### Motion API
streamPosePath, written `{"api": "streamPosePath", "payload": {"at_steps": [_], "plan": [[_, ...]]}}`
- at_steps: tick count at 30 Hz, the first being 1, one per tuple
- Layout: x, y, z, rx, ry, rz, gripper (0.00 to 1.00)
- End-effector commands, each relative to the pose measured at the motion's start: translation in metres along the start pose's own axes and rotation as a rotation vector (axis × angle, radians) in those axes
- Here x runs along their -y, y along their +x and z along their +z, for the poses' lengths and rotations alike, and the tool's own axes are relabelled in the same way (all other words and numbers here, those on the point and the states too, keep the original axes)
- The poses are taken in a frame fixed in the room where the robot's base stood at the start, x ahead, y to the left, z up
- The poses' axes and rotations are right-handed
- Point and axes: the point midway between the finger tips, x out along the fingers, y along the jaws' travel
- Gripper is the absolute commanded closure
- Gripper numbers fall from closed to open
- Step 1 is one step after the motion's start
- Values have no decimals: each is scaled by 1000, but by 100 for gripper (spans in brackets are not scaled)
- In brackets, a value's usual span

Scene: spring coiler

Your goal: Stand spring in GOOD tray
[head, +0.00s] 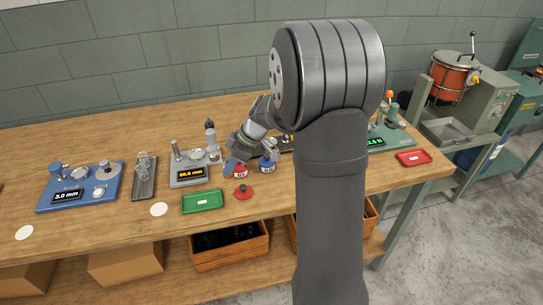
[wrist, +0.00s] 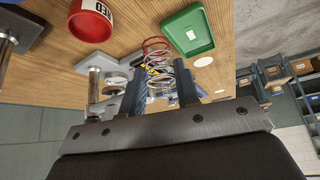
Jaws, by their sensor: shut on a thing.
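My gripper (wrist: 158,74) is shut on a wire spring (wrist: 157,50), which shows between the two fingers in the wrist view. The spring's far coils look red and the rest bare metal. In the head view my gripper (head: 232,164) is over the bench near the red and blue pots, and I cannot make out the spring there. The green tray (head: 203,201) lies at the bench's front edge, left of and nearer than my gripper. The tray also shows in the wrist view (wrist: 188,31), apart from the spring and looking empty. Its label is too small to read.
A red pot (head: 240,171) and a blue pot (head: 268,164) stand close to my gripper. A red lid-like piece (head: 242,191) lies right of the green tray. A gauge (head: 190,174) reading 50.5 mm stands behind it. A red tray (head: 413,157) lies far right.

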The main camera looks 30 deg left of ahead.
Motion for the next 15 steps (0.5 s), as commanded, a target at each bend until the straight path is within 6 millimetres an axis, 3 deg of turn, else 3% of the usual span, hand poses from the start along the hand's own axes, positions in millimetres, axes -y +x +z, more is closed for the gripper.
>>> {"api": "streamPosePath", "payload": {"at_steps": [1,6,10,15], "plan": [[9,8,-16,0,-55,-33,83],[35,25,-52,-1,-197,-120,83],[48,33,-68,-1,-266,-163,83],[55,38,-74,-1,-299,-185,83]]}}
